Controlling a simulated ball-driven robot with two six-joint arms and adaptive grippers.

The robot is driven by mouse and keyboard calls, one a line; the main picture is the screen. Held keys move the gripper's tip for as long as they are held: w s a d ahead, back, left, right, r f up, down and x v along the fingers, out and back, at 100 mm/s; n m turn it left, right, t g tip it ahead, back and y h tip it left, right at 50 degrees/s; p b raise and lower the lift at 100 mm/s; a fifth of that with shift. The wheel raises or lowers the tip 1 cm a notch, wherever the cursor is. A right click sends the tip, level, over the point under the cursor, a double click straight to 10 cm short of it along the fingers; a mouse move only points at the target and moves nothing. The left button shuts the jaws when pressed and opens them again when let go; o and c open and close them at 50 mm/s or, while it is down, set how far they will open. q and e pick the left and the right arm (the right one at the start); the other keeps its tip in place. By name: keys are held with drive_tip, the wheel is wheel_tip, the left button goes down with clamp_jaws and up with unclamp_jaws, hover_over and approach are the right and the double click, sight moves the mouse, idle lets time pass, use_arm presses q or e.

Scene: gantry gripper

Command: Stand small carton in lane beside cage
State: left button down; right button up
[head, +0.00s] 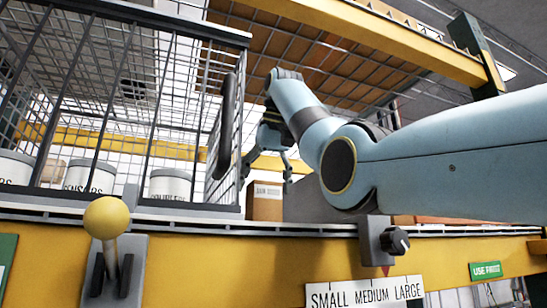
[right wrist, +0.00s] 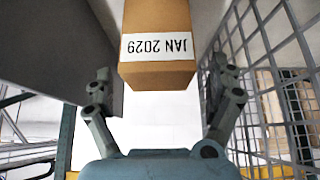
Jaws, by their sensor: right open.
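The small brown carton (head: 265,204) stands upright just right of the wire cage (head: 192,120) in the head view, left of a grey surface. In the right wrist view the carton (right wrist: 157,20) carries a white label reading "JAN 2029", upside down. My right gripper (head: 266,174) is above the carton in the head view, fingers spread. In the right wrist view the open fingers of my right gripper (right wrist: 162,75) lie to either side of the carton's near end, with gaps on both sides. The carton's base is hidden behind the yellow beam. My left gripper is out of view.
The cage mesh (right wrist: 270,80) runs close to one finger in the right wrist view; a grey wall (right wrist: 55,40) is on the other side. White tubs (head: 170,186) stand inside the cage. A yellow-knobbed lever (head: 107,217) and a dial (head: 394,241) are in front.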

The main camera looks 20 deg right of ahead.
drive_tip(key=s+b, duration=0.1)
drive_tip(key=b, duration=0.2)
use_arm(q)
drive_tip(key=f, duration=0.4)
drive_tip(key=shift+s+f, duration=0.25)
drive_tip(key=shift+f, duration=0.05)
use_arm(e)
drive_tip(key=v, duration=1)
drive_tip(key=shift+w+r, duration=0.2)
